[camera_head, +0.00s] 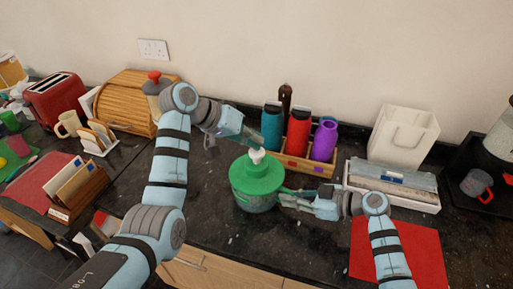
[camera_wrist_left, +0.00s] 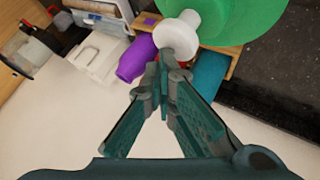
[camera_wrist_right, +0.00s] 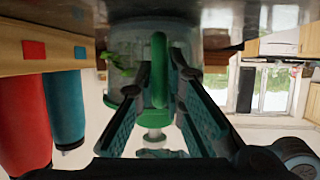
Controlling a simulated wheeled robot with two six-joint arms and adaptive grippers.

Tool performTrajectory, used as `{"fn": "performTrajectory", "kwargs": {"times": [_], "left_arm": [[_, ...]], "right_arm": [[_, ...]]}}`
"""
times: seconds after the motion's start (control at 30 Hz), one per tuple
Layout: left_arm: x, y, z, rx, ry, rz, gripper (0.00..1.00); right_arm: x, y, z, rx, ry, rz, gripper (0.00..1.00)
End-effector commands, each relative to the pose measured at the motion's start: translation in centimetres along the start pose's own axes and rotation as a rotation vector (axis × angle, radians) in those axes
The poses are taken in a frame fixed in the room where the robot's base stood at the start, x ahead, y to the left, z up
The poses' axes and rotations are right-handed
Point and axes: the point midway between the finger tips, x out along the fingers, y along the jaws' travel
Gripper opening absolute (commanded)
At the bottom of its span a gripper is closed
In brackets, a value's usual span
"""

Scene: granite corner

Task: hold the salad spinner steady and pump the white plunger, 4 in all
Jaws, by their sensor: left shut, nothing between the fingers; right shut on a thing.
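The salad spinner stands upright on the dark counter, with a green lid (camera_head: 257,174) and a clear bowl. Its white plunger (camera_head: 257,155) stands up from the lid's middle, and also shows in the left wrist view (camera_wrist_left: 180,33). My left gripper (camera_head: 259,142) is shut and empty, its fingertips right at the plunger's top; I cannot tell whether they touch. My right gripper (camera_head: 284,194) is shut on the spinner's green handle (camera_wrist_right: 159,68) at the bowl's right side. In the right wrist view, the bowl (camera_wrist_right: 124,60) appears upside down with green bits inside.
A wooden rack (camera_head: 308,165) with teal, red and purple bottles stands close behind the spinner. A white bin (camera_head: 402,136) and a tray of boxes (camera_head: 394,181) are to the right, above a red mat (camera_head: 402,250). A wooden bread box (camera_head: 127,98) is at the left.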

Motion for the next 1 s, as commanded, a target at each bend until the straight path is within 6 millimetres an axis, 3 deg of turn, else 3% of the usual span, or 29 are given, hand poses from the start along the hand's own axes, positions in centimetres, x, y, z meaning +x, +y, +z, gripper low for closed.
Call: {"fn": "performTrajectory", "kwargs": {"times": [1.0], "left_arm": [[0.93, -0.7, 0.74, -0.002, -0.003, -0.001, 0.0]], "right_arm": [[-0.01, 0.02, -0.09, -0.001, 0.002, 0.0, 0.0]]}}
